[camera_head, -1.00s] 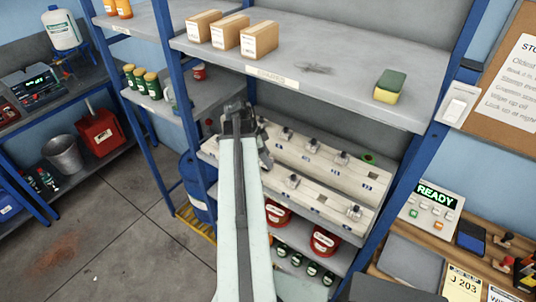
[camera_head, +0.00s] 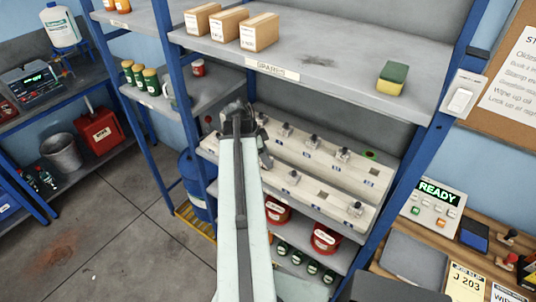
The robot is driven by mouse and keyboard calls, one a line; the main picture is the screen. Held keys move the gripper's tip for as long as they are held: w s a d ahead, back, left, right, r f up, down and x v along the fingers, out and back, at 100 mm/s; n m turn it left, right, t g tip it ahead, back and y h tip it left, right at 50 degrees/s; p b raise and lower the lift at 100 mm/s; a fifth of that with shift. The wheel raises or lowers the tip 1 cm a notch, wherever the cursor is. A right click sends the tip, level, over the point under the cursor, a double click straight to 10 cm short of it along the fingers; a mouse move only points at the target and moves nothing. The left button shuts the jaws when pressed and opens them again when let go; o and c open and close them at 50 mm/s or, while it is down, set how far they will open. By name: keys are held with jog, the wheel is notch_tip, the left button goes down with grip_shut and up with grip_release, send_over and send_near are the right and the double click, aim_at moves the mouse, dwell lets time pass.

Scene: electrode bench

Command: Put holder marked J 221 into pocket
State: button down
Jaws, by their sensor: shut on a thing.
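My gripper (camera_head: 238,112) is at the end of my pale arm, over the left end of the pale holder rack. It is seen from behind, and its fingers are mostly hidden. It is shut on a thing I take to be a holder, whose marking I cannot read. The rack (camera_head: 330,172) has two stepped rows. Several small metal holders stand in it, such as one in the back row (camera_head: 343,154) and one in the front row (camera_head: 355,209). A dark square empty pocket (camera_head: 321,195) shows in the front row. The blue pocket labels are too small to read.
A shelf (camera_head: 350,75) with boxes (camera_head: 228,25) and a sponge (camera_head: 392,78) overhangs the rack. Blue posts (camera_head: 405,165) flank it. Red tins (camera_head: 325,238) stand below. At right, a panel (camera_head: 433,205) reads READY and a yellow slip (camera_head: 465,281) reads J 203.

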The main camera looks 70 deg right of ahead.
jog(key=shift+f+b, duration=0.5)
jog(key=shift+f, duration=0.05)
jog(key=shift+c, duration=2.1)
grip_release()
jog(key=p+v, duration=0.6)
jog(key=v, duration=0.1)
jog(key=shift+s+r+p, duration=0.1)
jog(key=shift+r+p, duration=0.05)
jog(key=shift+p, duration=0.25)
jog(key=shift+w+a+r, duration=0.15)
jog(key=shift+w+r, duration=0.05)
jog(key=shift+r, duration=0.05)
jog(key=shift+f, duration=0.1)
